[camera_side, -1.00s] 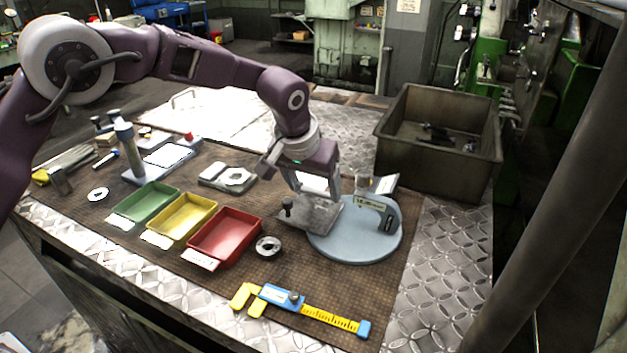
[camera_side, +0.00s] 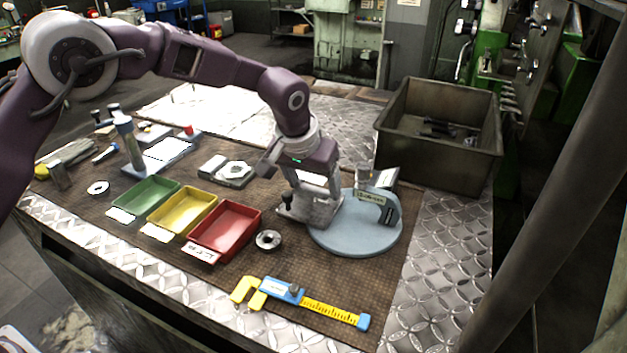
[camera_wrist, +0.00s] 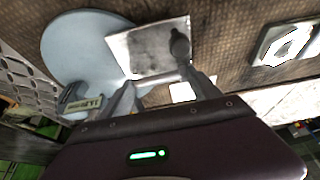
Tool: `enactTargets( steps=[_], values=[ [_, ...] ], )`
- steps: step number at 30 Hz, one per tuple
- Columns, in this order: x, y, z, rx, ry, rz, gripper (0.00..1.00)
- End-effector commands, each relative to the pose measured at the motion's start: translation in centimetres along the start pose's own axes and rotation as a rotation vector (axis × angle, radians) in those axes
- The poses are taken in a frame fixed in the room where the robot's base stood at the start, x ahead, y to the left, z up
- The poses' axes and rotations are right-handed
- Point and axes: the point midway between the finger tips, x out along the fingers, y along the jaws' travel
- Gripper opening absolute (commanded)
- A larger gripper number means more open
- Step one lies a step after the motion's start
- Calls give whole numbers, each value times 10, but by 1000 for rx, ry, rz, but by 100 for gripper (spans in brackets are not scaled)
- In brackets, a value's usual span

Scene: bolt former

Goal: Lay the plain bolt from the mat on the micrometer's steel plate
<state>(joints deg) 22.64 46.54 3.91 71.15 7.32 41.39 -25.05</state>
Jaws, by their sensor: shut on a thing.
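A dark bolt (camera_side: 287,198) shows beside my gripper (camera_side: 312,193), at the left edge of the steel plate (camera_side: 314,211). In the wrist view, the bolt (camera_wrist: 179,43) has its rounded dark head over a corner of the plate (camera_wrist: 140,48), near one fingertip. My gripper (camera_wrist: 163,80) is shut on the bolt, but its fingers partly hide the grip. I cannot tell whether the bolt touches the plate. The micrometer (camera_side: 384,204) stands on a round blue-grey base (camera_side: 355,240), to the right of the plate. The brown mat (camera_side: 330,277) lies beneath.
Green (camera_side: 147,196), yellow (camera_side: 183,212) and red (camera_side: 225,231) trays stand to the left. A metal ring (camera_side: 268,240) and a yellow-blue caliper (camera_side: 305,301) lie in front. A grey plate with a nut-shaped piece (camera_side: 229,171) lies behind. A deep metal bin (camera_side: 436,163) stands at the back right.

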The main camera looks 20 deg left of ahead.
Motion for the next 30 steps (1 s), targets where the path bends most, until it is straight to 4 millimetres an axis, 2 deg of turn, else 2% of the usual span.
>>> enactTargets(
  steps=[14,15,18,27,30],
  values=[
    [5,0,2,0,1,0,20],
    [5,0,2,0,1,0,76],
    [5,0,2,0,1,0,96],
    [4,0,2,0,0,0,98],
    [-10,1,1,0,4,2,98]
  ],
)
